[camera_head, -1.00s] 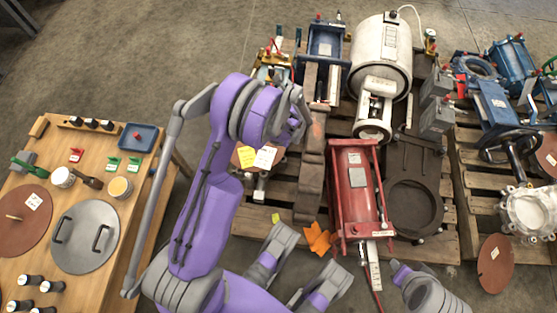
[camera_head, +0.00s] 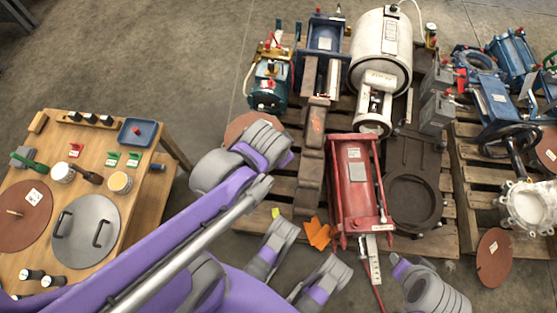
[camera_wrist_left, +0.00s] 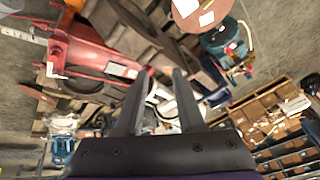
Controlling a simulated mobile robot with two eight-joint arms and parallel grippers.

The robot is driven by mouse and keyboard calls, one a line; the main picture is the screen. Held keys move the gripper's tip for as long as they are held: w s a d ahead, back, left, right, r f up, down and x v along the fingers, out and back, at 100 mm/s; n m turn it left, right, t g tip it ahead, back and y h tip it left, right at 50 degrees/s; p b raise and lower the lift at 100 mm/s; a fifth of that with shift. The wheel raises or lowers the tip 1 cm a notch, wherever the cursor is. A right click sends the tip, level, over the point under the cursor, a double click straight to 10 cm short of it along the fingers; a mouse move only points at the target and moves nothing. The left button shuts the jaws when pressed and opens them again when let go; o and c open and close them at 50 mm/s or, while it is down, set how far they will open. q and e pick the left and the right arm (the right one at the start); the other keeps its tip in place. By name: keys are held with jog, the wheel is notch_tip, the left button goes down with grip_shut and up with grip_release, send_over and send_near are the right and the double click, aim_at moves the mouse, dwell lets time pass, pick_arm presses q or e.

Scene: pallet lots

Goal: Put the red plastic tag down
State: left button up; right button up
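A red tag (camera_head: 76,150) lies on the wooden table (camera_head: 40,262) in the head view, left of two green tags (camera_head: 113,159). A small red piece (camera_head: 137,135) lies in the blue tray (camera_head: 148,128) at the table's back corner; it is too small to identify. My left arm reaches across from the lower left to the pallet; its gripper's fingers are hidden there. In the left wrist view the left gripper (camera_wrist_left: 157,75) has its two fingers apart, with no tag visible between them. My right gripper does not show.
A red cylinder unit (camera_head: 352,185) stands on the pallet, also seen in the left wrist view (camera_wrist_left: 92,58). A teal motor (camera_head: 268,85) and a white tank (camera_head: 380,50) stand behind. Orange cloth (camera_head: 318,234) lies at the pallet's front. Bare floor separates table and pallet.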

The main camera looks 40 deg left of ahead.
pick_arm(q)
jog(key=s+d+n+h, duration=0.1)
jog(key=s+d+n, duration=0.1)
jog(key=s, duration=0.3)
jog(key=shift+s+d+f, duration=0.35)
jog(key=shift+d+f, duration=0.1)
jog(key=shift+d, duration=0.1)
